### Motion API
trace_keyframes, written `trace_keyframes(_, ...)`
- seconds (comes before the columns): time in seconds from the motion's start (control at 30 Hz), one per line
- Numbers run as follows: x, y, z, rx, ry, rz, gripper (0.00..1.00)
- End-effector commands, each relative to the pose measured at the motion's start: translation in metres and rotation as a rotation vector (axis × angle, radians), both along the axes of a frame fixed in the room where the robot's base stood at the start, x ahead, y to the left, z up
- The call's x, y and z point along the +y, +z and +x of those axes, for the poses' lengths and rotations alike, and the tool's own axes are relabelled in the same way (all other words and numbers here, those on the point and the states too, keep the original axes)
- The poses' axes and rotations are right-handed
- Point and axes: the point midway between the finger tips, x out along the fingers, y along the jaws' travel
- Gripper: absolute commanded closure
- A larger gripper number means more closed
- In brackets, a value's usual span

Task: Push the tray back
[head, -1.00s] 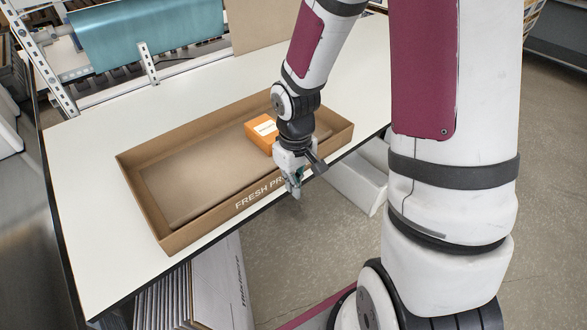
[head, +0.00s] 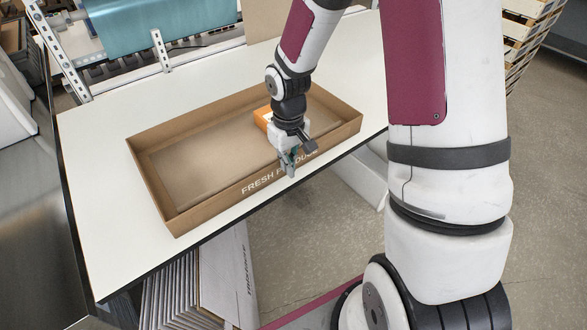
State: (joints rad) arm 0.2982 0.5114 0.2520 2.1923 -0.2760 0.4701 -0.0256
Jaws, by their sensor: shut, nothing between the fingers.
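A shallow brown cardboard tray (head: 160,195) lettered "FRESH PRODUCE" lies flat on the white table, its long front wall near the table's front edge, with a narrow strip of table between. An orange box (head: 262,117) sits inside the tray towards the right, mostly hidden behind my gripper. My gripper (head: 289,172) points down, shut and empty, at the right half of the tray's front wall, covering part of the lettering. It looks to be against the outer face of that wall, but the contact itself cannot be made out.
The white table (head: 95,200) is clear to the left of the tray and behind it. A metal rack with a teal roll (head: 160,25) stands along the back. Flat cardboard sheets (head: 195,290) stand below the table's front edge.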

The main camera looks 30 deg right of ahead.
Motion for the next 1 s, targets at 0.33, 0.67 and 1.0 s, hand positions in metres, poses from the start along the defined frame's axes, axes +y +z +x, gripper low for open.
trace_keyframes(0.33, 0.017, -0.003, 0.093, -0.008, 0.001, 0.001, 1.00)
trace_keyframes(0.67, 0.020, 0.000, 0.102, -0.004, 0.001, 0.001, 1.00)
trace_keyframes(1.0, 0.020, 0.000, 0.100, -0.004, 0.001, 0.002, 1.00)
